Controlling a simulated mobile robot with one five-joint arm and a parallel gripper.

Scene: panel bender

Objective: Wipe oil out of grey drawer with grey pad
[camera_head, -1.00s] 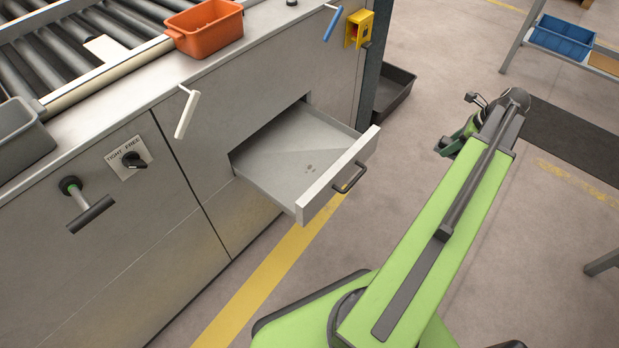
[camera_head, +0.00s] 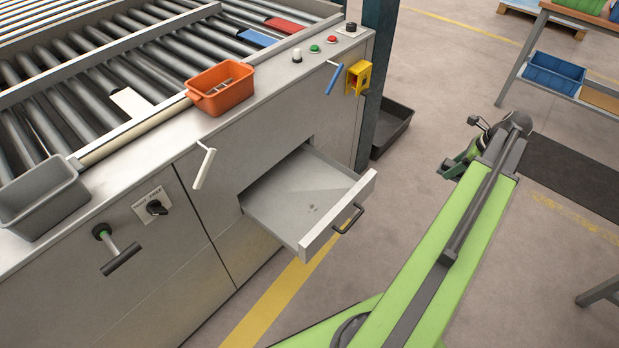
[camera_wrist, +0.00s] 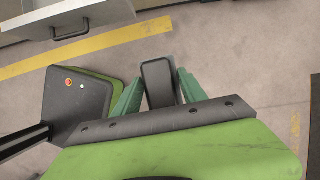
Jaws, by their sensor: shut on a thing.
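The grey drawer (camera_head: 287,205) stands pulled out of the machine's front, open at the top, with a dark bar handle on its face. Small dark oil spots (camera_head: 313,209) lie on its floor near the front. The drawer's front also shows at the top left of the wrist view (camera_wrist: 90,20). My gripper (camera_wrist: 159,92) has green fingers shut on a dark grey pad (camera_wrist: 158,80), which sticks out between them. In the head view my gripper (camera_head: 468,150) is right of the drawer, apart from it, and the pad is hard to make out there.
An orange bin (camera_head: 222,90) and a grey bin (camera_head: 40,200) stand on the machine's ledge. A white lever (camera_head: 204,165) and a T-handle (camera_head: 119,256) stick out of its front. A dark tray (camera_head: 390,130) lies on the floor behind the drawer.

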